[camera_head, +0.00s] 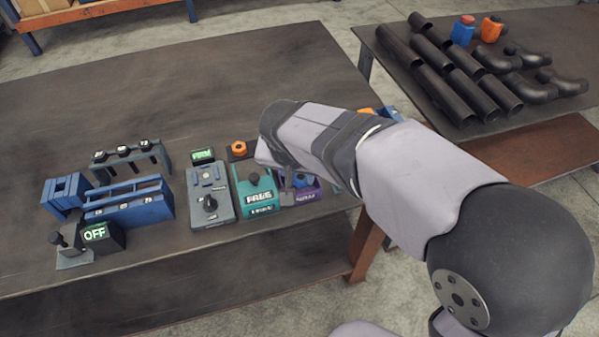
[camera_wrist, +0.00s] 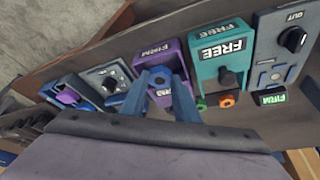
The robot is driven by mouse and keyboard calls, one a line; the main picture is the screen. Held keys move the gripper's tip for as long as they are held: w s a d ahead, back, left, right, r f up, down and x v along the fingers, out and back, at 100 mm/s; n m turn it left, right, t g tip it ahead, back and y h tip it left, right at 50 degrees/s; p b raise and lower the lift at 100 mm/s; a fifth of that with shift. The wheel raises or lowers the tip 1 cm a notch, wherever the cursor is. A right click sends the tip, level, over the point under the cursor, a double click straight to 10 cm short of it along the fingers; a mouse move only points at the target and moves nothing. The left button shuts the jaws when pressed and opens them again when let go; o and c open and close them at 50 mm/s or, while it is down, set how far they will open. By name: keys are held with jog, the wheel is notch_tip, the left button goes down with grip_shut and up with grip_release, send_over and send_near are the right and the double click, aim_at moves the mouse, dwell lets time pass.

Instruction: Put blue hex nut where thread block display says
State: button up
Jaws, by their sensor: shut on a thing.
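In the wrist view, my gripper (camera_wrist: 160,84) has its two blue-grey fingers closed on the blue hex nut (camera_wrist: 159,75). The nut is over or in front of the purple block (camera_wrist: 172,57), which has a "FIRM" label; I cannot tell whether they touch. The teal block (camera_wrist: 219,57) beside it has a "FREE" label, and the head view also shows this teal block (camera_head: 256,181). A small green display (camera_wrist: 272,98) reading "FIRM" is at the grey knob block (camera_wrist: 286,45).
An orange hex nut (camera_head: 239,148) lies behind the teal block. Blue fixtures (camera_head: 130,205) and an "OFF" display (camera_head: 95,233) stand at left. Black pipes (camera_head: 440,75) lie on the second table. The back of the near table (camera_head: 180,70) is clear.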

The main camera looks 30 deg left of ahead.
aim_at(299, 181)
jog(key=shift+f+b, duration=0.9)
jog(key=shift+f, duration=0.3)
dwell(0.5)
jog(key=o, duration=1)
jog(key=shift+f, duration=0.1)
jog(key=shift+c, duration=0.6)
jog(key=shift+d, duration=0.15)
jog(key=shift+o, duration=0.8)
jog(key=shift+r+p, duration=0.8)
jog(key=shift+r, duration=0.1)
jog(key=shift+s+r+p, duration=0.1)
jog(key=shift+r+p, duration=0.35)
jog(key=shift+r, duration=0.35)
jog(key=shift+r+p, duration=0.65)
jog(key=shift+r, duration=0.2)
jog(key=shift+r+p, duration=0.8)
jog(key=shift+r, duration=0.3)
